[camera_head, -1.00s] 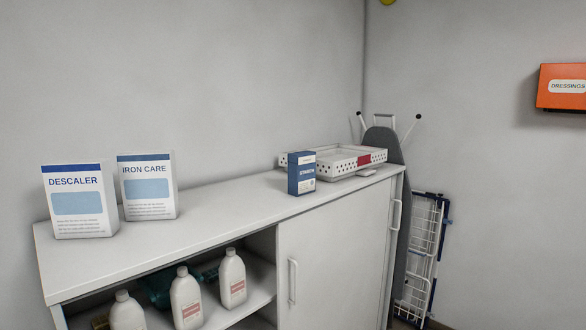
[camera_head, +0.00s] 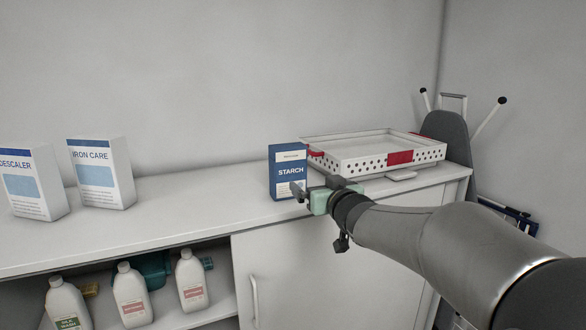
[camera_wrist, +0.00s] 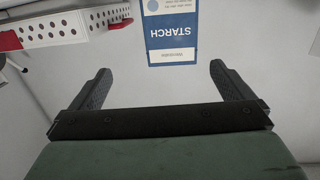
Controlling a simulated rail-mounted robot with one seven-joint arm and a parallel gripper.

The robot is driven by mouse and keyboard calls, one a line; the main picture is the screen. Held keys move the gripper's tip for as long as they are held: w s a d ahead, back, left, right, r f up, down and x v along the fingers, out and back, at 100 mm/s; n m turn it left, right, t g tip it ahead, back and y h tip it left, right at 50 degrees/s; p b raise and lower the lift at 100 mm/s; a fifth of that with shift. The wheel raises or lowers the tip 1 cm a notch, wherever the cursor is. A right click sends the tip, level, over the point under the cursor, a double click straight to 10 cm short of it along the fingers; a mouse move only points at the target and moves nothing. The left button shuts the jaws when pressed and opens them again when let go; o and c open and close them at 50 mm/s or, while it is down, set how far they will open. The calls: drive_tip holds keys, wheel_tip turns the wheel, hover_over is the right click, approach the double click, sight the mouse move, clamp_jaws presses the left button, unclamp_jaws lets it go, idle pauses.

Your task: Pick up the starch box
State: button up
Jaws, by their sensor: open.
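The starch box (camera_head: 288,170) is dark blue with a white label and the word STARCH. It stands upright on the cabinet top (camera_head: 200,202), just left of a white tray. In the head view my gripper (camera_head: 306,192) is in front of the box and covers its lower right part. In the wrist view my gripper (camera_wrist: 160,80) is open with nothing between its fingers. The starch box (camera_wrist: 172,52) shows upside down there, beyond the fingertips and between their lines. A small gap seems to separate them; contact is not visible.
The white perforated tray (camera_head: 355,160) with red parts sits close to the right of the box. Descaler (camera_head: 35,185) and Iron Care (camera_head: 100,180) boxes stand at the left. Bottles (camera_head: 132,295) stand on the open shelf below. The cabinet top between Iron Care and starch is clear.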

sight(291, 160)
drive_tip(key=shift+n+y, duration=0.3)
drive_tip(key=shift+y, duration=0.2)
drive_tip(key=p+x, duration=0.1)
drive_tip(key=x, duration=0.3)
drive_tip(key=r+p+x, duration=0.1)
drive_tip(key=x, duration=0.3)
drive_tip(key=a+p+x, duration=0.1)
drive_tip(key=x, duration=0.3)
drive_tip(key=shift+s+r, duration=0.15)
drive_tip(key=shift+r, duration=0.25)
drive_tip(key=shift+p+x, duration=1.75)
drive_tip(key=shift+x, duration=1.3)
drive_tip(key=shift+s, duration=0.1)
drive_tip(key=c, duration=0.9)
